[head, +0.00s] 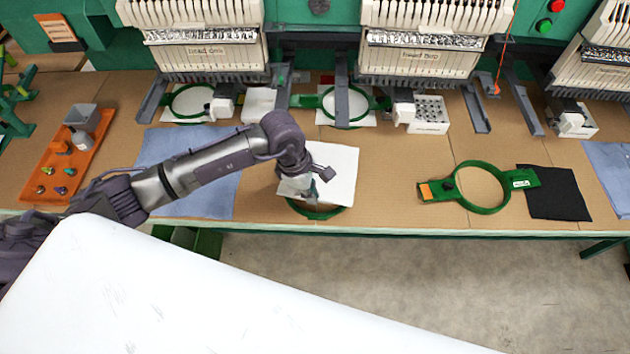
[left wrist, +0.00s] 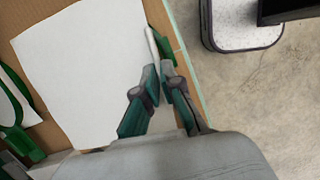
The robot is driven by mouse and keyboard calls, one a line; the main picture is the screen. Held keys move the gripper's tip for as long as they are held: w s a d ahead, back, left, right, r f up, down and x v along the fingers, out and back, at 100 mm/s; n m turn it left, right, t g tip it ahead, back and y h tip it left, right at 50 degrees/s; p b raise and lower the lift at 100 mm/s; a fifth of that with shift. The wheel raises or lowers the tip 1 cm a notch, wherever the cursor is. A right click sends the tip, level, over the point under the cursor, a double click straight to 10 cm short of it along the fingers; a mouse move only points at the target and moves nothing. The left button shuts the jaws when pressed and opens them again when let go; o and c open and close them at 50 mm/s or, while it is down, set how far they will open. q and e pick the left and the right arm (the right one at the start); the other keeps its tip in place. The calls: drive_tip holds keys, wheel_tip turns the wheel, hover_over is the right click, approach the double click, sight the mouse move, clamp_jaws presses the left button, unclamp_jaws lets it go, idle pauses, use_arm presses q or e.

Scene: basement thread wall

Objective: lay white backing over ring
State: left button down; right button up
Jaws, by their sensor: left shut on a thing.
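The white backing (head: 338,170) is a square sheet at the table's front edge, over a green ring (head: 318,213). Only the ring's front rim shows below the sheet in the head view; the rest is hidden. My left gripper (head: 312,190) is at the sheet's front left part. In the left wrist view, my left gripper (left wrist: 158,75) is shut on the right edge of the white backing (left wrist: 80,70). A piece of green rim (left wrist: 192,58) shows just beyond that edge. Whether the sheet touches the ring all round cannot be told. My right gripper is in neither view.
A second green hoop (head: 483,187) lies to the right, beside a black cloth (head: 555,193). A blue cloth (head: 205,195) lies under my left arm. An orange tray (head: 62,165) is at far left. Embroidery heads (head: 205,45) stand behind. The table between sheet and second hoop is clear.

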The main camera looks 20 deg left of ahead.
sight(314, 214)
use_arm(q)
drive_tip(key=shift+s+f+b, duration=0.3)
drive_tip(key=shift+f+b, duration=0.05)
drive_tip(key=shift+f, duration=0.2)
drive_tip(key=shift+s+f+b, duration=0.3)
drive_tip(key=shift+f+b, duration=0.05)
drive_tip(key=shift+f, duration=0.15)
drive_tip(key=shift+w+f+b, duration=0.2)
drive_tip(key=shift+f+b, duration=1)
drive_tip(key=shift+f, duration=0.35)
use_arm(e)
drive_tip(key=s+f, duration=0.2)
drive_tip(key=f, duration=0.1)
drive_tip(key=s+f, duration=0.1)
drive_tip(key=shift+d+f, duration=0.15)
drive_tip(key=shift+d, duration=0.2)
use_arm(q)
drive_tip(key=c, duration=1.2)
unclamp_jaws()
drive_tip(key=shift+c, duration=0.2)
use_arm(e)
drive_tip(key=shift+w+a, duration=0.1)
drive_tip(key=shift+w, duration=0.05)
